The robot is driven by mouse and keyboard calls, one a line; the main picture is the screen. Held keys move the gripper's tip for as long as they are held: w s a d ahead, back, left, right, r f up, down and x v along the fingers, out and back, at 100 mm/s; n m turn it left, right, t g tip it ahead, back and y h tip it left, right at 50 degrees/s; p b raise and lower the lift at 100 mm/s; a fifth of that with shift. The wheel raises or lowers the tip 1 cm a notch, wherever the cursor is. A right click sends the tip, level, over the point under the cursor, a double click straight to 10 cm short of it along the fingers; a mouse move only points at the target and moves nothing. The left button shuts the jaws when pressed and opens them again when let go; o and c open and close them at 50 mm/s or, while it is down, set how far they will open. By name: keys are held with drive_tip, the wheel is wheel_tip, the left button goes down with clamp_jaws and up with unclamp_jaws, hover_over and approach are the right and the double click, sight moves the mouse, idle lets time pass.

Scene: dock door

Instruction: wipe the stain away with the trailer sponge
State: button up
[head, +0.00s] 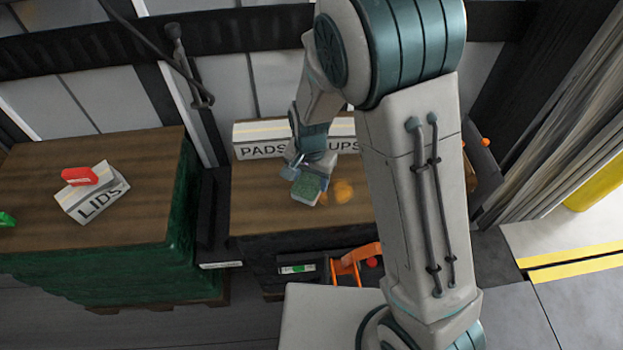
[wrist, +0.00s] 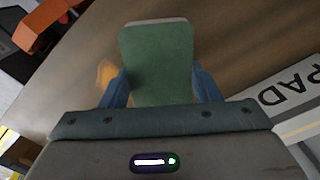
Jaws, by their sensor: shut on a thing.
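My gripper (head: 299,176) is over the brown top of the right-hand stand (head: 262,215), shut on a green sponge (head: 307,187) with a pale edge. In the wrist view the sponge (wrist: 157,65) sits between my two blue fingers (wrist: 157,88). An orange-brown stain (head: 343,191) lies on the wooden top just right of the sponge. In the wrist view the stain (wrist: 106,72) shows beside the left finger, partly hidden. I cannot tell whether the sponge touches the top.
A sign reading PADS and UPS (head: 262,139) stands at the back of this top, partly hidden by my arm. On the left stack are a LIDS sign (head: 93,192), a red block (head: 80,176) and a green item (head: 6,219). An orange object (head: 357,259) is at the front edge.

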sight(311, 179)
drive_tip(key=shift+r+p, duration=1.7)
drive_tip(key=shift+r, duration=0.8)
drive_tip(key=shift+w, duration=0.1)
